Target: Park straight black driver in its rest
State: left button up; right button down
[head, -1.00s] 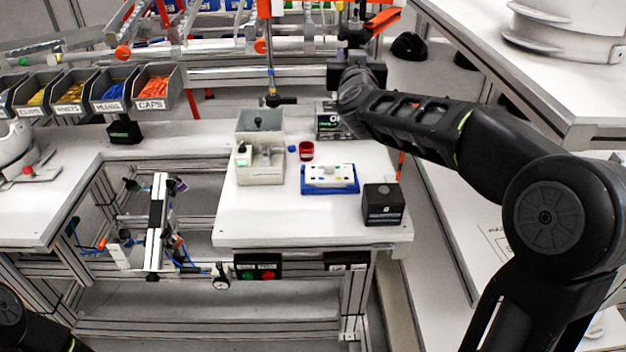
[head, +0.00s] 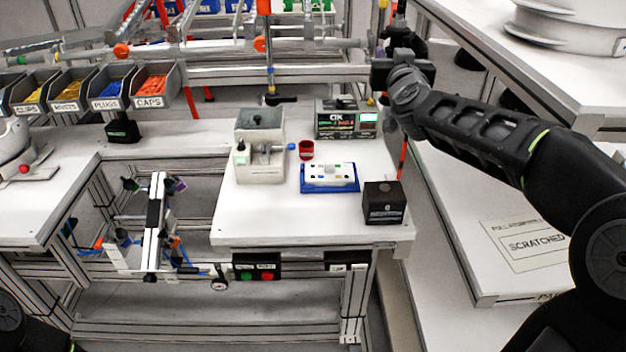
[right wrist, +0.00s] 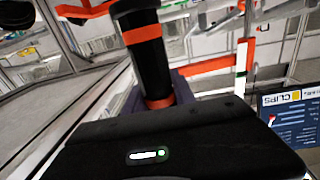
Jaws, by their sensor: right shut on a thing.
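The straight black driver (right wrist: 148,55) is a black cylinder with orange bands, in the right wrist view. My right gripper (right wrist: 158,95) is shut around its lower part there, with a grey finger on each side. In the head view my right gripper (head: 402,45) is at the upper right, beyond the bench's back right corner. A dark upright piece of the driver (head: 400,12) shows above it, and the rest is hidden by the gripper. I cannot make out the driver's rest. My left gripper is out of view.

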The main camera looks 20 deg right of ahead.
jog(key=shift+s, duration=0.1)
dwell(0.3)
jog(key=shift+d, duration=0.1)
jog(key=w+d+b, duration=0.2)
jog(key=d+b, duration=0.1)
jog(key=d, duration=0.3)
dwell(0.4)
jog(key=shift+w, duration=0.1)
jog(key=c, duration=1)
grip_release()
